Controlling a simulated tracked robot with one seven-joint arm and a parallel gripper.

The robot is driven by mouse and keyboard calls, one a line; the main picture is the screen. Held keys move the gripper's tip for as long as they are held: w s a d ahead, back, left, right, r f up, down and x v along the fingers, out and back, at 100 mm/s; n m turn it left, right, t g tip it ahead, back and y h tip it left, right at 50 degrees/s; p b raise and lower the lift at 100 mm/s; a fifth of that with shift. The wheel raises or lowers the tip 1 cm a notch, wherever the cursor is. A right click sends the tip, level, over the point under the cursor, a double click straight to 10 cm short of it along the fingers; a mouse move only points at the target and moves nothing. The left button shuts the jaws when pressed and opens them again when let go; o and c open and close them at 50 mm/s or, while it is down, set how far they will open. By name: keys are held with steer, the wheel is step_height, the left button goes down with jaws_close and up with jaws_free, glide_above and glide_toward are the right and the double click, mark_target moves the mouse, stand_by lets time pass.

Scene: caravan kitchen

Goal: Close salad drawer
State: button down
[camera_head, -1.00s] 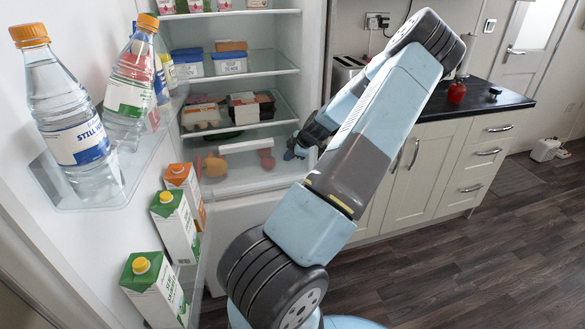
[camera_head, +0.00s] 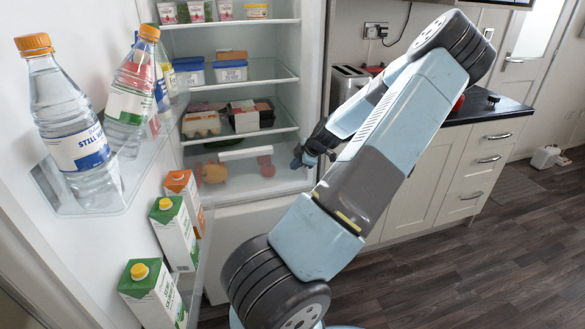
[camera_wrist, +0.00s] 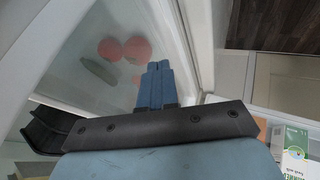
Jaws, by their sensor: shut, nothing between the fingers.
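The salad drawer (camera_head: 236,183) is the clear compartment at the bottom of the fridge, with a pale handle strip (camera_head: 245,153) across it. Red and yellowish produce shows through it. I cannot tell how far out it stands. My gripper (camera_head: 298,160) is shut and empty at the right end of the drawer, close to the fridge's right side wall. In the wrist view, the blue fingertips (camera_wrist: 157,68) are together and point at the clear drawer panel (camera_wrist: 85,45), with round red produce (camera_wrist: 137,50) behind it. Whether they touch it is unclear.
The open fridge door on the left carries water bottles (camera_head: 75,130) and cartons (camera_head: 175,232). Fridge shelves above hold an egg box (camera_head: 201,124) and blue tubs (camera_head: 230,72). Cream cabinets (camera_head: 476,165) stand on the right. The dark floor (camera_head: 460,265) is clear there.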

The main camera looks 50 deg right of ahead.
mark_target(283, 154)
steer(key=s+a+r, duration=0.2)
steer(key=s+r, duration=0.1)
steer(key=r, duration=0.3)
steer(key=w+f, duration=0.2)
steer(key=w, duration=0.1)
steer(key=w+d+f, duration=0.1)
steer(key=w+f, duration=0.1)
steer(key=f, duration=0.1)
steer(key=w+f, duration=0.3)
steer(key=shift+w+d, duration=0.3)
steer(key=shift+w, duration=0.05)
steer(key=shift+w+d, duration=0.3)
steer(key=shift+w, duration=0.05)
steer(key=shift+w+d, duration=0.65)
steer(key=shift+w, duration=0.25)
steer(key=shift+w+d, duration=0.65)
steer(key=shift+w, duration=0.25)
steer(key=shift+s+a, duration=0.1)
steer(key=shift+a, duration=0.05)
